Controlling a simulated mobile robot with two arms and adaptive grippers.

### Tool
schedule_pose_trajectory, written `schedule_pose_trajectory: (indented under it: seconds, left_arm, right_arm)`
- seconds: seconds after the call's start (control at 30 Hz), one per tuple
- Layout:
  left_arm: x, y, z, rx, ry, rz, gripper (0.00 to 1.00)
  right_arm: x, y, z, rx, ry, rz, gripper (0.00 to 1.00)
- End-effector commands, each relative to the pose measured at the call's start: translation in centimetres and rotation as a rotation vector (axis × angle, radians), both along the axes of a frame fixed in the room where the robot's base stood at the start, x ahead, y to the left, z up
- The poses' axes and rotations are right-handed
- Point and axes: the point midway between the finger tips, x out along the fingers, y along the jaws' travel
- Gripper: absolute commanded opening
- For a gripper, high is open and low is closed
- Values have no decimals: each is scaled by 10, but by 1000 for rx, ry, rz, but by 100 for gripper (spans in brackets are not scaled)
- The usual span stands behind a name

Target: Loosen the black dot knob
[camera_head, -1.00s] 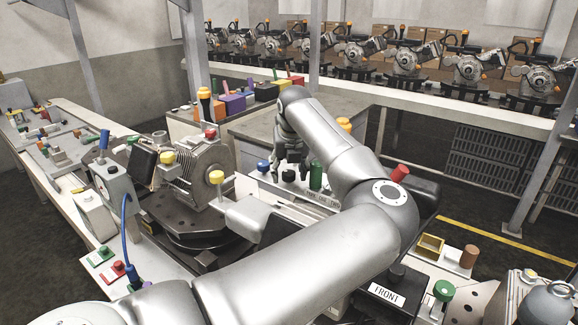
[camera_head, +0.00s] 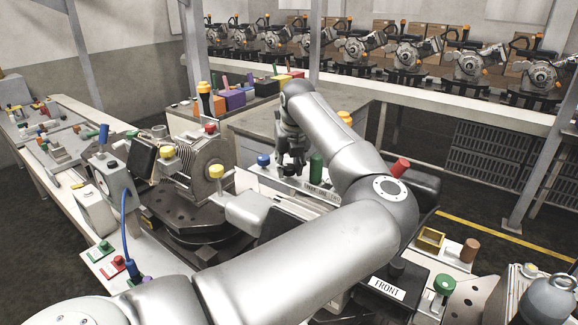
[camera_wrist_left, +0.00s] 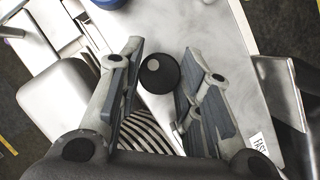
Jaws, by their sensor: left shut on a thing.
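The black dot knob (camera_wrist_left: 160,73) is a round black cap with a pale grey dot, seen from above in the left wrist view. My left gripper (camera_wrist_left: 163,82) has one grey padded finger on each side of it and is shut on it. In the head view my left gripper (camera_head: 291,160) points down at the small panel between the blue knob and the green cylinder. The knob is mostly hidden behind the fingers there. My right gripper does not show.
A blue knob (camera_head: 263,160) stands just left of my left gripper, and a green cylinder (camera_head: 316,167) just right. A red cylinder (camera_head: 399,167) stands farther right. A grey finned motor (camera_head: 200,165) with yellow and red knobs sits on a dark turntable at left.

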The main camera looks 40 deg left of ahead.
Motion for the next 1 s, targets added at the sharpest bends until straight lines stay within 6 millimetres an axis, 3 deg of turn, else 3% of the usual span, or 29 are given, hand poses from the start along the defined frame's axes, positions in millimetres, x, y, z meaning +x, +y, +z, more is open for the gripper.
schedule_pose_trajectory:
  seconds: [0.47, 1.0]
  left_arm:
    - [2, 0, 0, 3, 0, 383, 9]
    - [5, 0, 4, 4, 1, 895, 9]
  right_arm:
    - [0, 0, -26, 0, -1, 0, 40]
    - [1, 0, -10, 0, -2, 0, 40]
